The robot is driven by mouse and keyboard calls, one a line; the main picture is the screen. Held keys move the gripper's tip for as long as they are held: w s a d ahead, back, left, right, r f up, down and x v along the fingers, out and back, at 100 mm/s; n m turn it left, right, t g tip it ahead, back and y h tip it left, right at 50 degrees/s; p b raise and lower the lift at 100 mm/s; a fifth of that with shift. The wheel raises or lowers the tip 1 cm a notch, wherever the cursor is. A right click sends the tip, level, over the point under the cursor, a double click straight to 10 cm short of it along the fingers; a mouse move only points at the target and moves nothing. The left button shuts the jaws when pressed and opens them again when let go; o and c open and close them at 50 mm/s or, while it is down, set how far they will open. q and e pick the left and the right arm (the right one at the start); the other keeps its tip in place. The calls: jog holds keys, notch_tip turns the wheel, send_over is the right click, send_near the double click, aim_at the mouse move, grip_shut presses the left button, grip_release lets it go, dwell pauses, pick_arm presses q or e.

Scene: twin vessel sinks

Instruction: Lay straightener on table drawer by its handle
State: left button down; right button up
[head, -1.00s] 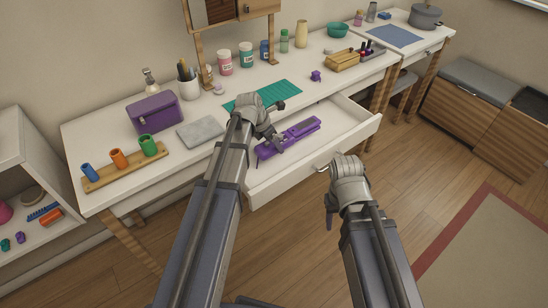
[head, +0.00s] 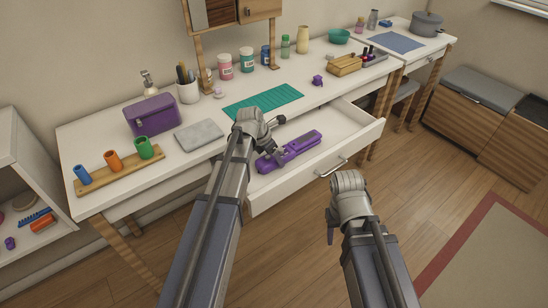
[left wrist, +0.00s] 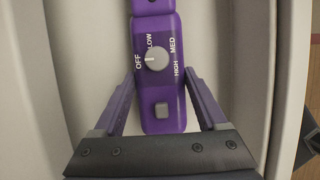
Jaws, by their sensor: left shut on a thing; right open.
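The purple straightener (head: 300,145) is inside the open white drawer (head: 348,128) of the table, slanting from lower left to upper right. In the left wrist view its handle (left wrist: 160,97), with a grey dial and a grey button, lies between the drawer's pale walls. My left gripper (left wrist: 160,82) is shut on this handle, one finger on each side. I cannot tell whether the straightener touches the drawer floor. My right gripper (head: 331,232) is open and empty, in front of the drawer.
The white table (head: 220,155) holds a green mat (head: 262,101), a grey slab (head: 199,135), a purple box (head: 151,115) and a rack (head: 120,175) with colored cups. The drawer handle (head: 332,167) sticks out near my right arm. The drawer's right part is bare.

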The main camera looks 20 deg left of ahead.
pick_arm(q)
grip_release()
jog(key=shift+f, duration=0.1)
jog(key=shift+p+v, duration=0.8)
jog(key=p+v, duration=0.9)
jog(key=v, duration=0.1)
jog(key=shift+r+p, duration=0.35)
jog(key=shift+p, duration=0.05)
jog(key=shift+s, duration=0.1)
